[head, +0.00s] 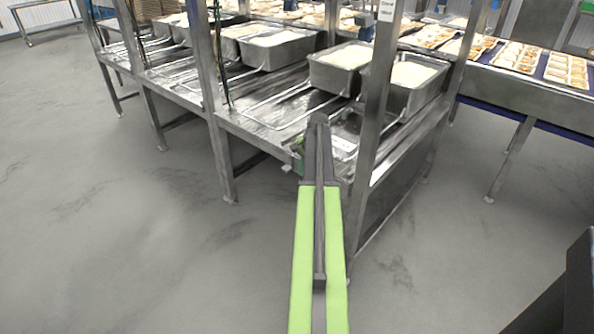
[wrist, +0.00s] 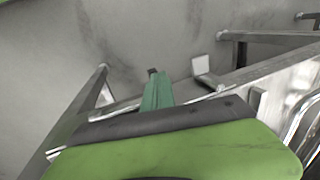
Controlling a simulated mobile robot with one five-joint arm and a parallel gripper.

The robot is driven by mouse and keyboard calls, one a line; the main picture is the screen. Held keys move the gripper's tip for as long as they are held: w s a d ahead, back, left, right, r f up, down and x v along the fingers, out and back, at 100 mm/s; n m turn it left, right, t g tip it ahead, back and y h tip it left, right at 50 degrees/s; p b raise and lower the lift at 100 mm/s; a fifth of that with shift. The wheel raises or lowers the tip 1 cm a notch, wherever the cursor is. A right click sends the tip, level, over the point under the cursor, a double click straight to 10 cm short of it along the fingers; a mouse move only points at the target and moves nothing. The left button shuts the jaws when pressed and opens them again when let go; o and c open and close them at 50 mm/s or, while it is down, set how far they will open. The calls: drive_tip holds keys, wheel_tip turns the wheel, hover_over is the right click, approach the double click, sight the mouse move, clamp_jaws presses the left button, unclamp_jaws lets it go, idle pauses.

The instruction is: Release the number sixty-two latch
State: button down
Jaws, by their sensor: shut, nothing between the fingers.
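My gripper (wrist: 153,74) shows in the wrist view as narrow green fingers with a dark tip, shut and empty. In the head view only a little of its green (head: 298,155) shows beside the end of my arm, at the near edge of the steel rack. A small pale plate (wrist: 201,65) sits just right of the fingertips in the wrist view, apart from them in the picture. I cannot tell whether it is the latch. No number sixty-two can be read, and my arm hides part of the rack's front corner.
The steel rack (head: 258,131) has upright posts, one (head: 375,95) close to the right of my arm. Metal pans of rice (head: 343,57) stand on it. Food trays line a conveyor (head: 520,98) at the back right. The floor (head: 110,220) at left is clear.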

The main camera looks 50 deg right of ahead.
drive_tip(key=shift+s+d+f, duration=0.15)
drive_tip(key=shift+s+d, duration=0.2)
drive_tip(key=shift+s, duration=0.1)
drive_tip(key=shift+d, duration=0.1)
drive_tip(key=shift+r+p, duration=0.35)
drive_tip(key=shift+p, duration=0.05)
drive_tip(key=w+p+v, duration=0.1)
drive_tip(key=p+v, duration=1.2)
drive_tip(key=shift+a+r, duration=0.25)
drive_tip(key=shift+r, duration=0.1)
drive_tip(key=shift+w, duration=0.15)
